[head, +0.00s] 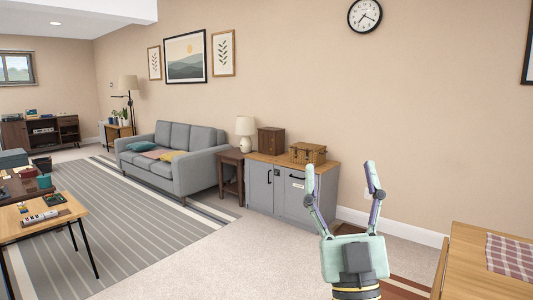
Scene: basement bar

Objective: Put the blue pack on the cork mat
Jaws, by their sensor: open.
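My gripper (341,180) is raised at the lower right of the head view, its two fingers wide apart with nothing between them. It is far from the light wood table (22,229) at the left edge. Several small items lie on that table, among them a pale device with dark keys (40,217). A brown patch lies beneath the device; I cannot tell whether it is the cork mat. No blue pack can be made out for sure; the tabletop items are small and the table is cut off by the frame.
A darker table with a teal container (43,182) stands behind the light one. A grey sofa (175,170), side table (231,172) and grey cabinet (284,190) line the wall. A wooden table with a checked cloth (511,258) is at right. Carpet between is clear.

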